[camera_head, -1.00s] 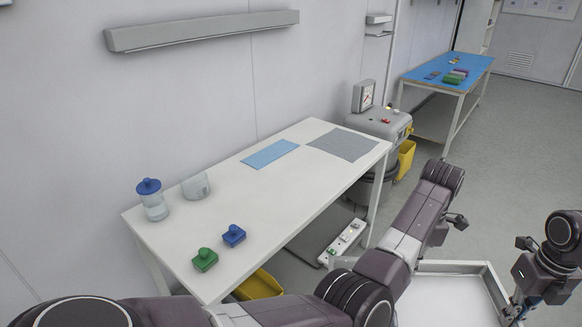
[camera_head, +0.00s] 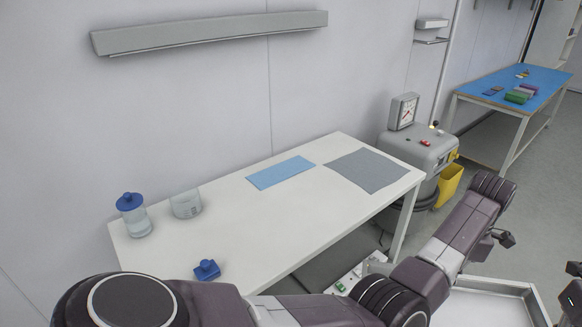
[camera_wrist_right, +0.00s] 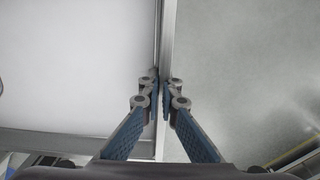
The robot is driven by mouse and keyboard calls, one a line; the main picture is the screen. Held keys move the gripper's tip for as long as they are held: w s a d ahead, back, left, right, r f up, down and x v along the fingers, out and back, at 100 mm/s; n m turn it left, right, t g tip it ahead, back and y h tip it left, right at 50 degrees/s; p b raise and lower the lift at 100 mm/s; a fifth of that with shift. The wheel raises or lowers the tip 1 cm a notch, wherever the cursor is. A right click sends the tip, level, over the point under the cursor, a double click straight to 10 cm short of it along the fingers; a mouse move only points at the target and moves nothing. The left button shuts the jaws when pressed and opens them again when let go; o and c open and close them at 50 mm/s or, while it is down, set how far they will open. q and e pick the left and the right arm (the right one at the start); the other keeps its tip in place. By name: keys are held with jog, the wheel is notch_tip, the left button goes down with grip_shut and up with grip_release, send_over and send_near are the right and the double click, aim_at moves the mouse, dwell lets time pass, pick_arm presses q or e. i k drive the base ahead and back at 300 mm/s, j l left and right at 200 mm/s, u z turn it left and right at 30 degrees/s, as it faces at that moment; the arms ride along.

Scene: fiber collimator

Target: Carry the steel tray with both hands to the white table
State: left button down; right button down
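The steel tray (camera_head: 500,284) is at the bottom right of the head view, to the right of my left arm and partly cut off. Its pale floor and raised metal rim show. In the right wrist view the tray's rim (camera_wrist_right: 166,45) runs between the fingers of my right gripper (camera_wrist_right: 161,105), which are closed on it. In the head view only a bit of my right wrist shows at the right edge. My left arm crosses in front of the white table (camera_head: 235,225); its fingers are hidden, so their hold on the tray cannot be seen.
On the white table are a blue-lidded jar (camera_head: 133,217), a clear beaker (camera_head: 186,204), a blue knobbed block (camera_head: 207,269), a blue mat (camera_head: 281,172) and a grey mat (camera_head: 368,170). A grey machine (camera_head: 425,150) and yellow bin (camera_head: 450,185) stand beyond. A blue-topped table (camera_head: 500,88) is behind.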

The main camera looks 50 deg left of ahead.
aim_at(302, 212)
jog(key=i+u, duration=0.4)
jog(key=i+l+u, duration=0.1)
jog(key=i+u, duration=0.3)
jog(key=i+j+u, duration=0.1)
jog(key=u, duration=0.4)
jog(key=i+u, duration=0.3)
jog(key=u, duration=0.2)
jog(key=i, duration=0.25)
jog(key=z, duration=0.05)
